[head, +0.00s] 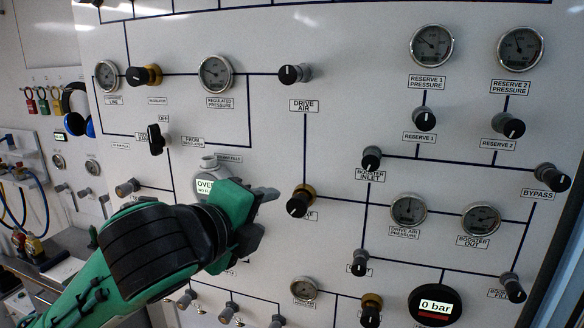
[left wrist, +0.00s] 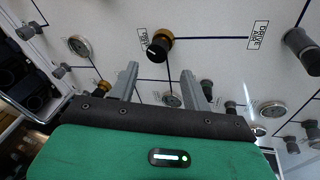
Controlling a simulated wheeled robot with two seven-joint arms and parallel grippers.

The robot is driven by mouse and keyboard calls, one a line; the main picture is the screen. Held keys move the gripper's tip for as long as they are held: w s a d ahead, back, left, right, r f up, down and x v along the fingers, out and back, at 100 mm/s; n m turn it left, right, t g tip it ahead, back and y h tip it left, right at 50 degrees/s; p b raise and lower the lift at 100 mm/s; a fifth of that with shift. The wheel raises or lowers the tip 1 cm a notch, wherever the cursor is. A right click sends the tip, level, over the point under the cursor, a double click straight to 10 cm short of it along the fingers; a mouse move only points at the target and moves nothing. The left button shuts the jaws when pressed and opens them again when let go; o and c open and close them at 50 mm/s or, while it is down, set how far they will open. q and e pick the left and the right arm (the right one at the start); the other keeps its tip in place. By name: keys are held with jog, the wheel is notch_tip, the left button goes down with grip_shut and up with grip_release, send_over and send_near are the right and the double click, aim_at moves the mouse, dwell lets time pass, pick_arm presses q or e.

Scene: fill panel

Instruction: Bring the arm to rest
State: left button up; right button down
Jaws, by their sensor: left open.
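My left gripper (head: 268,212) is in front of the white fill panel (head: 270,130), left of the black knob with a brass collar (head: 300,201). In the left wrist view its two grey fingers (left wrist: 165,84) are spread apart with nothing between them. A black knob with a brass base (left wrist: 160,46) shows beyond the fingers there. My right gripper is not in view.
Several gauges and knobs stick out of the panel, including the drive air knob (head: 293,74), the booster inlet knob (head: 371,158) and the bypass knob (head: 552,177). A round display (head: 435,306) reads 0 bar. Blue ear defenders (head: 77,110) hang at the left.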

pick_arm(q)
jog(key=s+a+f+n+g+y, duration=0.1)
jog(key=a+f+n, duration=0.1)
jog(key=f+n, duration=0.5)
jog(key=s+a+f+n+g+y, duration=0.1)
jog(key=a+f+n+g, duration=0.15)
jog(key=f, duration=0.95)
jog(key=s+a+f+n+g, duration=0.1)
jog(key=a+f+n, duration=0.3)
jog(key=f, duration=0.5)
jog(key=s+a+f+n+g+y, duration=0.25)
jog(key=s+a+f+n, duration=0.3)
jog(key=s+f, duration=0.5)
jog(key=s+a+f+n+g+y, duration=0.2)
jog(key=s+a+f+n+g, duration=0.3)
jog(key=s+f, duration=0.55)
notch_tip(320, 180, down, 31)
jog(key=d+b, duration=0.1)
jog(key=s+a+f+b, duration=0.1)
jog(key=s+a+f, duration=0.2)
jog(key=s+f, duration=1.6)
notch_tip(320, 180, down, 2)
jog(key=shift+s+a+f, duration=0.15)
jog(key=shift+s+f, duration=0.05)
